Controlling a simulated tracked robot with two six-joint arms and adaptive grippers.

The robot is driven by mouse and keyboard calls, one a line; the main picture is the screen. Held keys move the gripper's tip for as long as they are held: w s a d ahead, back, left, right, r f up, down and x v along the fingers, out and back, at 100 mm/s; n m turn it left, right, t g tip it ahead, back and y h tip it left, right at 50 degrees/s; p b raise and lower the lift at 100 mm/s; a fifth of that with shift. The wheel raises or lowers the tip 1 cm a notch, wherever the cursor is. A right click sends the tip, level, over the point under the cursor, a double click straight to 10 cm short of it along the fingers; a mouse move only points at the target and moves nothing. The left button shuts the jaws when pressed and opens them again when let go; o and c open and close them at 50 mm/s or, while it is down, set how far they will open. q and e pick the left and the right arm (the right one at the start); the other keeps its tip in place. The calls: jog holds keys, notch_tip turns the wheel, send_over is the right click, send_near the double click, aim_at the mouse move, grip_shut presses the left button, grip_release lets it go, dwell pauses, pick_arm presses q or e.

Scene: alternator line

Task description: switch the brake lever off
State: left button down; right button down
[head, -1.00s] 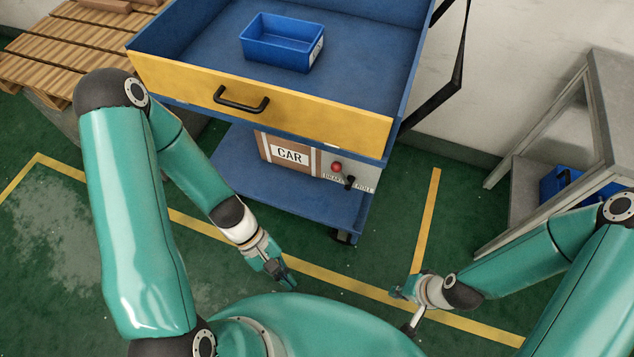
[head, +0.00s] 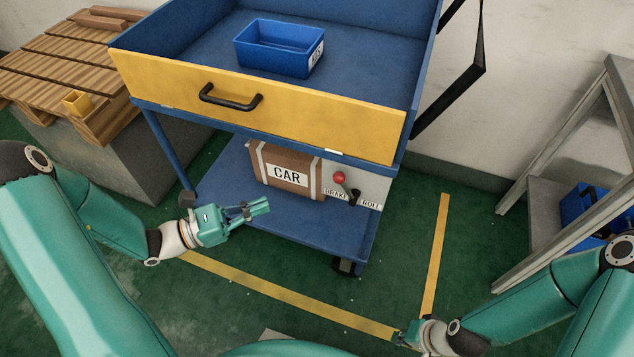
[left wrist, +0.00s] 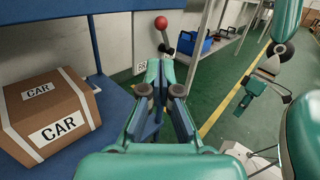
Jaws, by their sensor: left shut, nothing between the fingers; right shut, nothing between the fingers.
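The brake lever (head: 346,186) is a short lever with a red knob on a pale panel under the cart's yellow-fronted top. It leans left, its knob on the BRAKE label's side, away from the ROLL label. In the left wrist view its red knob (left wrist: 161,23) shows just beyond my finger ends. My left gripper (head: 264,206) is shut and empty in front of the cart's lower shelf, left of the lever and apart from it. My right gripper (head: 399,338) is shut and empty low in the head view, near the yellow floor line.
A carton marked CAR (head: 284,169) sits on the lower shelf (head: 225,172), left of the lever panel. The cart's yellow front (head: 300,110) with its black handle overhangs the shelf. A grey rack (head: 560,150) stands right. Green floor is free between cart and rack.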

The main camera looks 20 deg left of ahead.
pick_arm(q)
jog(key=b, duration=0.1)
send_near(346, 188)
jog(key=w+d+r, duration=0.1)
jog(key=w, duration=0.2)
jog(key=w+d+r, duration=0.1)
jog(key=shift+w+d+r, duration=0.25)
jog(key=shift+d+r, duration=0.05)
jog(key=shift+r, duration=0.05)
